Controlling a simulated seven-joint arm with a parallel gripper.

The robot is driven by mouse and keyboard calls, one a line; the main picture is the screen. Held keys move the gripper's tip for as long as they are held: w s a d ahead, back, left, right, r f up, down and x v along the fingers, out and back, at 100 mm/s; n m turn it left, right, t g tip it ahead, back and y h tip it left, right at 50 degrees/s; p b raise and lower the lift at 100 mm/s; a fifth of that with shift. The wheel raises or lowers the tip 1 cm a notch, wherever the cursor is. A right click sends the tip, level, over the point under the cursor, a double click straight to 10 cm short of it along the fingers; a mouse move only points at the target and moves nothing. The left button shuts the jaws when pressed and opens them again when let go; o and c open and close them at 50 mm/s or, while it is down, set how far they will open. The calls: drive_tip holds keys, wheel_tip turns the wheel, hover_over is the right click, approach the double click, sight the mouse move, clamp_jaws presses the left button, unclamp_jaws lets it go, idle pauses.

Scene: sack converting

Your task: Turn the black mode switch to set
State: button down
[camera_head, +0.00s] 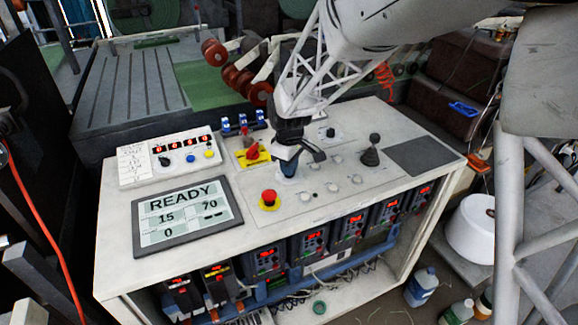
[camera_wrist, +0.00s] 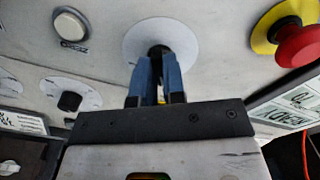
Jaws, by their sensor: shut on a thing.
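The black mode switch (camera_wrist: 158,50) stands on a round white dial plate (camera_wrist: 133,42) in the wrist view. My gripper (camera_wrist: 157,68) is shut on it, with one blue finger on each side. The fingers hide most of the knob, and I cannot read its pointer direction or any marks on the plate. In the head view my gripper (camera_head: 288,172) reaches down to the console top, and the switch is hidden behind the fingers.
A red emergency button (camera_head: 268,198) on a yellow base is close by; it also shows in the wrist view (camera_wrist: 300,42). A display (camera_head: 186,214) reads READY. White knobs (camera_head: 332,187) and a black joystick (camera_head: 371,151) stand to the right.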

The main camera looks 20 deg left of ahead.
drive_tip(key=shift+n, duration=1)
drive_tip(key=c, duration=1.2)
unclamp_jaws()
drive_tip(key=shift+r, duration=0.1)
drive_tip(key=shift+r, duration=3.85)
